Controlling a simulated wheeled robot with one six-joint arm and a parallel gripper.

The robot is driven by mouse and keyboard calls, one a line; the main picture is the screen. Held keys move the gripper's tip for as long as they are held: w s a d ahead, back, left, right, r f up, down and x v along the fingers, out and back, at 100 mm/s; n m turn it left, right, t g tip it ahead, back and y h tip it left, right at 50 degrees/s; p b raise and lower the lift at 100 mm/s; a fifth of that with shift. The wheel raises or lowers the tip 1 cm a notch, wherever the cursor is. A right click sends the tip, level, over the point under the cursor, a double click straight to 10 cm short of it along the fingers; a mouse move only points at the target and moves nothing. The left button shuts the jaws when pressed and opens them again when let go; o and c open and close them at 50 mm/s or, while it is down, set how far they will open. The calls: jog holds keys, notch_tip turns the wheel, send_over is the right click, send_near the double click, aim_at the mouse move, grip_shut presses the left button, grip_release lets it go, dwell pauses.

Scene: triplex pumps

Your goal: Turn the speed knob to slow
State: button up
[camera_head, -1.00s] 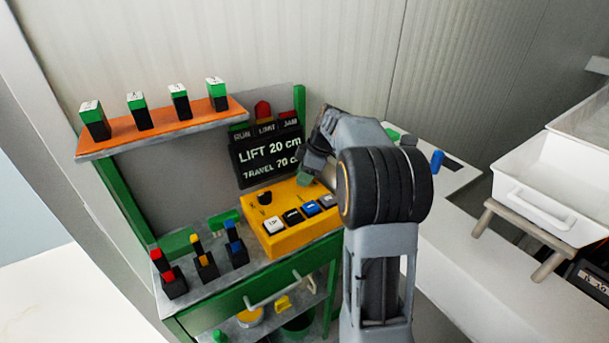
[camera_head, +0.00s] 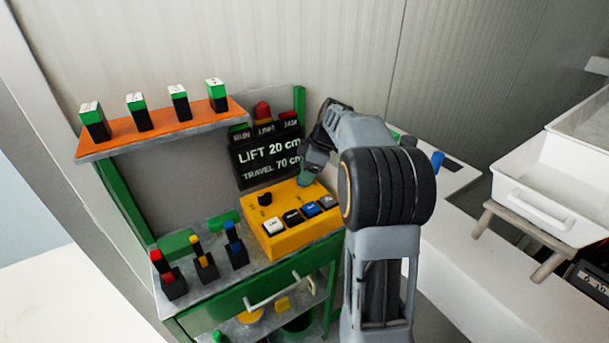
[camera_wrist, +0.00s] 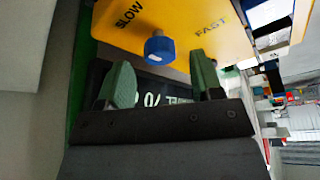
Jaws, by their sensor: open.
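The speed knob (camera_wrist: 160,48) is a blue hexagonal knob on a yellow control box (camera_wrist: 180,20), between the words SLOW and FAST in the wrist view. It has a pale mark on its near side. My gripper (camera_wrist: 162,80) is open, its two green fingertips to either side of and just short of the knob, with nothing between them. In the head view my gripper (camera_head: 308,178) is over the back right of the yellow box (camera_head: 300,237). There the blue knob cannot be made out and seems hidden by my gripper.
The box also carries a black knob (camera_head: 265,199) and several push buttons (camera_head: 293,216). Behind it stands a dark sign (camera_head: 265,160) with signal lamps. Switch blocks (camera_head: 203,262) stand on the left of the bench, under an orange shelf (camera_head: 160,122).

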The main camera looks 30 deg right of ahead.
jog(key=p+v, duration=0.1)
jog(key=v, duration=1.1)
jog(key=shift+s, duration=0.1)
jog(key=s+f+m, duration=0.1)
jog(key=f+m, duration=0.1)
jog(key=m, duration=0.1)
jog(key=s+a+f+m+h, duration=0.1)
jog(key=f+m, duration=0.1)
jog(key=m, duration=0.2)
jog(key=s+f+m+h, duration=0.1)
jog(key=f+m, duration=0.2)
jog(key=shift+s+a+m+p, duration=0.15)
jog(key=shift+m+p, duration=0.15)
jog(key=shift+p, duration=0.1)
jog(key=s+a+f+m+t+h+p, duration=0.1)
jog(key=s+a+f+h+p, duration=0.1)
jog(key=s+a, duration=1.2)
jog(key=shift+s+a+f+m+t+p, duration=0.2)
jog(key=shift+s+a+m+t+p, duration=0.25)
jog(key=shift+s, duration=0.8)
jog(key=shift+c, duration=0.2)
